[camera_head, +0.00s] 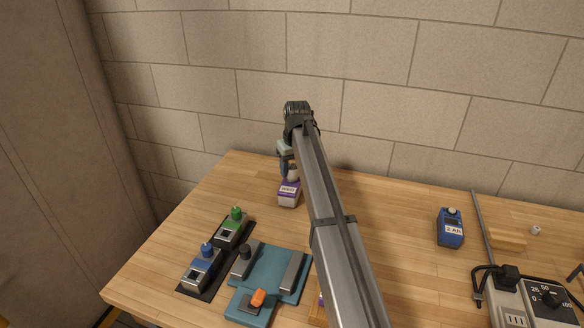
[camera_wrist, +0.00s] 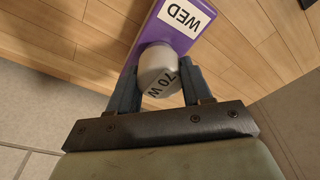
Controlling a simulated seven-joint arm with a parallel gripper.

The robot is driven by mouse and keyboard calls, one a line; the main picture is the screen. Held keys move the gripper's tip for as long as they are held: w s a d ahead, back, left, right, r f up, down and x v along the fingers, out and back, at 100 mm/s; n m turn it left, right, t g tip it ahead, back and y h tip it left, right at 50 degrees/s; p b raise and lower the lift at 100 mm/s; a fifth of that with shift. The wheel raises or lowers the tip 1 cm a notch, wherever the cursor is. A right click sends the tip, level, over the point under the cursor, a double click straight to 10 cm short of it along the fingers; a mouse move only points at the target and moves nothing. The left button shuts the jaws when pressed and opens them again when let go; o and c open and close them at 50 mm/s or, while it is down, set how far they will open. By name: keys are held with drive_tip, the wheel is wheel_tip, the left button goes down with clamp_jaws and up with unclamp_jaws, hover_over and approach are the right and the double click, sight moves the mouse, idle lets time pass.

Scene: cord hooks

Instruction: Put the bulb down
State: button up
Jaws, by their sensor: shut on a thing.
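The bulb (camera_wrist: 157,72) is a pale grey, rounded piece marked "70 W" in the wrist view. My gripper (camera_wrist: 163,82) is shut on it, with one blue-grey finger on each side. In the head view my gripper (camera_head: 285,160) is near the back edge of the table, and the bulb (camera_head: 293,173) shows only in part below it. A purple block (camera_head: 289,193) with a white label stands directly under the bulb. The label reads "WED" on the purple block in the wrist view (camera_wrist: 188,42). I cannot tell whether the bulb touches the block.
A black base (camera_head: 187,288) with blue and green knobbed units and a teal fixture (camera_head: 268,268) stand front left. A blue battery (camera_head: 450,230), wooden block (camera_head: 507,240), grey rod (camera_head: 481,225) and dial unit (camera_head: 549,298) are right. The wooden table (camera_head: 400,260) is bare left of the battery.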

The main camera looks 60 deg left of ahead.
sight(295, 170)
drive_tip(key=shift+f, duration=0.15)
drive_tip(key=o, duration=1.2)
drive_tip(key=shift+r, duration=0.2)
drive_tip(key=r, duration=0.4)
drive_tip(key=d+r, duration=0.1)
drive_tip(key=r, duration=0.7)
drive_tip(key=shift+d, duration=0.4)
drive_tip(key=shift+f, duration=0.1)
